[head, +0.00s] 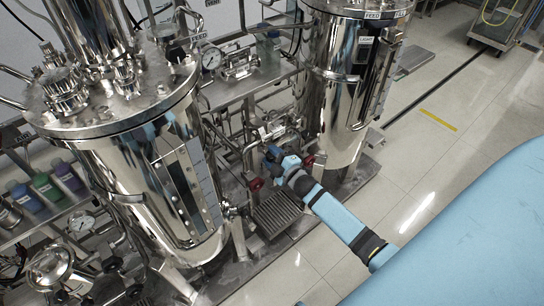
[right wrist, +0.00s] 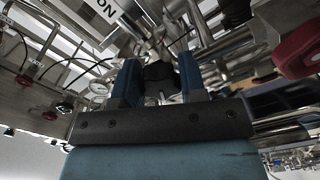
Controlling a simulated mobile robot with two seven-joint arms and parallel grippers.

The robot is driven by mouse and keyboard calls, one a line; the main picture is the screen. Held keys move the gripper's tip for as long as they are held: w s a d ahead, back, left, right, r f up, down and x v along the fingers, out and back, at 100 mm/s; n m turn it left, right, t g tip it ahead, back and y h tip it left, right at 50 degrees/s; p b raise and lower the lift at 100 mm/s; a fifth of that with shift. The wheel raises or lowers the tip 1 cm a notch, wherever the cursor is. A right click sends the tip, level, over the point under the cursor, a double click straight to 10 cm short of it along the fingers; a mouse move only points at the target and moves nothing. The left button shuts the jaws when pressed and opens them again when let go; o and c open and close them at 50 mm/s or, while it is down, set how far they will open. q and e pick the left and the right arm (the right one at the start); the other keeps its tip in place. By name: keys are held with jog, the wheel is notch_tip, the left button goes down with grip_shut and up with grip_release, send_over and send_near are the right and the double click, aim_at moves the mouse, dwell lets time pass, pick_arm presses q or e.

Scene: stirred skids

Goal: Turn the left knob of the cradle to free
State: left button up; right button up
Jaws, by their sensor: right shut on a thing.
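My right gripper (head: 274,160) reaches into the pipework between two steel vessels in the head view. In the right wrist view its two blue fingers (right wrist: 160,72) are closed around a dark knob-like piece (right wrist: 158,76), with metal fittings just beyond it. I cannot tell the knob's pointer or setting, and the fingers hide its sides. In the head view the arm and gripper cover this spot, so the cradle is not clearly made out. My left gripper is not in view.
A red handle (head: 256,184) sits left of the gripper and another (head: 308,160) right of it. A red knob (right wrist: 298,48) is close in the right wrist view. The left vessel (head: 140,160) and right vessel (head: 325,90) flank the space.

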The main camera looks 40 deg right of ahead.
jog(key=n, duration=0.2)
jog(key=shift+f+n+b, duration=0.1)
jog(key=shift+n+b, duration=0.3)
jog(key=n+b, duration=0.2)
jog(key=n, duration=0.2)
jog(key=shift+n, duration=1.1)
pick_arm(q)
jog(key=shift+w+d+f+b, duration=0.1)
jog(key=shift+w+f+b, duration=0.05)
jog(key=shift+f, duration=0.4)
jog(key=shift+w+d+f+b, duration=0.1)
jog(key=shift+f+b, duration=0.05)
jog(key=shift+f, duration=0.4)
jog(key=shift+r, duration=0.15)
pick_arm(e)
jog(key=shift+n, duration=0.3)
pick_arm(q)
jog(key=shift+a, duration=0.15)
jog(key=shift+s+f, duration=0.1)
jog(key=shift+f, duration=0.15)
pick_arm(e)
jog(key=o, duration=0.8)
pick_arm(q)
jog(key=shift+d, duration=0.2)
pick_arm(e)
jog(key=shift+o, duration=0.5)
